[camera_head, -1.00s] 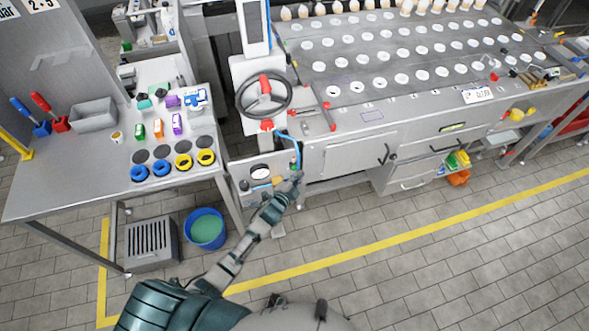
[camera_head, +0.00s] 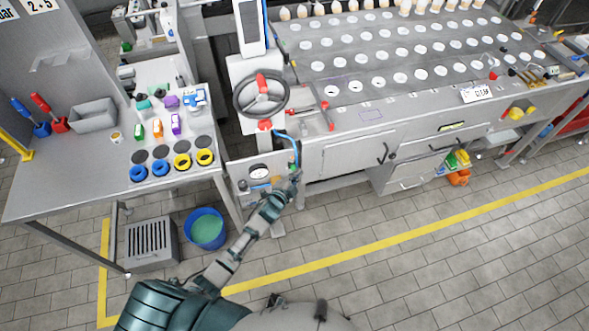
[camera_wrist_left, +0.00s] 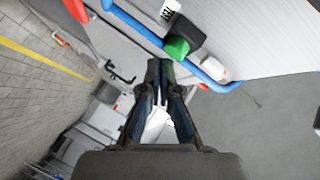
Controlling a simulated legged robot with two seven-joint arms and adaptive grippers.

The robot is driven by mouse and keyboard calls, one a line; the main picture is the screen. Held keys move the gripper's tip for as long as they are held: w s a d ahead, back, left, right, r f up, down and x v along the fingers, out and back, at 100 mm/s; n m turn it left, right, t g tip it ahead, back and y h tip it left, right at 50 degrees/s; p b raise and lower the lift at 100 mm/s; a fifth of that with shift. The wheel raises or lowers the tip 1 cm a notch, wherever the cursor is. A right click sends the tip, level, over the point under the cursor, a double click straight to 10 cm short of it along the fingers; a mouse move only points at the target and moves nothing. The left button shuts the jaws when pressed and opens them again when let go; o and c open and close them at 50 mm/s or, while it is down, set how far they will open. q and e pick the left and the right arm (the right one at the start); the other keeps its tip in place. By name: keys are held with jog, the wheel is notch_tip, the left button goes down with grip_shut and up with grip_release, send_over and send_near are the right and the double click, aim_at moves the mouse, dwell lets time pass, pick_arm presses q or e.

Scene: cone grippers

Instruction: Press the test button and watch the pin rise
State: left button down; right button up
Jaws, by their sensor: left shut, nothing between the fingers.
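The test button is a green cap (camera_wrist_left: 177,48) on a dark housing, beside a small label (camera_wrist_left: 169,12) reading TEST, in the left wrist view. My left gripper (camera_wrist_left: 160,66) is shut and empty, its tips close to the green cap; I cannot tell whether they touch. In the head view the left gripper (camera_head: 295,178) is at the front panel (camera_head: 242,187) below the handwheel, and hides most of the button area. A short whitish cylinder (camera_wrist_left: 215,68) stands beside the button; I cannot tell if it is the pin. My right gripper is out of view.
A blue hose (camera_head: 297,150) runs down right above the gripper and passes close to the button. A round gauge (camera_head: 259,172) sits left on the panel. A blue bucket (camera_head: 206,229) stands on the floor.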

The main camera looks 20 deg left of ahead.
pick_arm(q)
jog(key=shift+w+a, duration=0.2)
jog(key=shift+a, duration=0.15)
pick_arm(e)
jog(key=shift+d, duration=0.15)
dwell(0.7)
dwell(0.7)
pick_arm(q)
jog(key=shift+s, duration=0.2)
jog(key=shift+s+d+f+p, duration=0.1)
jog(key=shift+s+d+p, duration=0.15)
jog(key=shift+s+p, duration=0.35)
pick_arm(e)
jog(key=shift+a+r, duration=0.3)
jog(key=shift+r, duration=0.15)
pick_arm(q)
jog(key=shift+s, duration=0.1)
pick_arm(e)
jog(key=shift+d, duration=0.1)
